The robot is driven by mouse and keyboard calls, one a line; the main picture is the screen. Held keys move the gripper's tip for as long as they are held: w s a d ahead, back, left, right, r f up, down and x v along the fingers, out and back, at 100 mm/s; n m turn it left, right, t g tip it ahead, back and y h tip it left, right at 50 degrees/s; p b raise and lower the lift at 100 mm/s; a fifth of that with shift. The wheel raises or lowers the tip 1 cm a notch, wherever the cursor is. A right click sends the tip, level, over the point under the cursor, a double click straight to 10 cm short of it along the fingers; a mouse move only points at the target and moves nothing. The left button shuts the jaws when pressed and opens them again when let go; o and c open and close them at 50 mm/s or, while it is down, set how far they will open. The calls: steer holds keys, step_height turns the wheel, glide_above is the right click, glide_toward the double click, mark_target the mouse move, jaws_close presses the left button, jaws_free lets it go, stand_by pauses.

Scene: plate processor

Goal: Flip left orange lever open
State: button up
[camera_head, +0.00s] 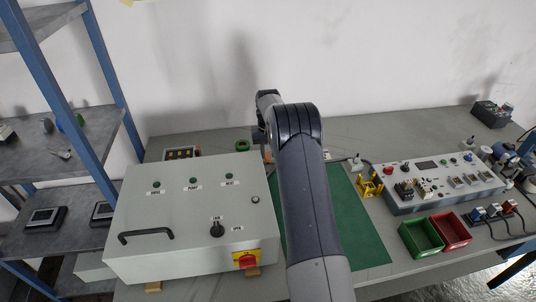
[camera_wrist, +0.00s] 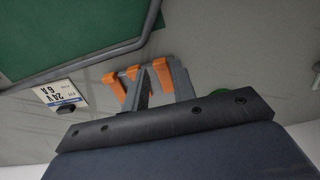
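Three orange lever pieces show in the wrist view: the left orange lever (camera_wrist: 114,87), a small middle one (camera_wrist: 132,72) and a right one (camera_wrist: 162,72). Grey parts (camera_wrist: 181,80) stand beside them, and I cannot tell which are the connector body and which are fingers. My gripper (camera_wrist: 150,121) shows as a dark bar with bolts just below the levers in the picture. The bar hides the lower parts of the grey pieces. Whether a finger touches a lever is not clear. In the head view my arm mostly hides this area, with only a tiny orange patch (camera_head: 268,149) showing.
A green mat (camera_head: 357,228) lies beside my arm, with its edge near the levers in the wrist view. A white label reading 24 V 6 A (camera_wrist: 58,94) lies left of them. A grey control box (camera_head: 190,215) stands at left, a button panel (camera_head: 440,180) at right.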

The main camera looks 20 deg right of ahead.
steer(key=shift+f, duration=1.05)
jaws_close()
steer(key=shift+r+p, duration=0.1)
steer(key=shift+p, duration=0.2)
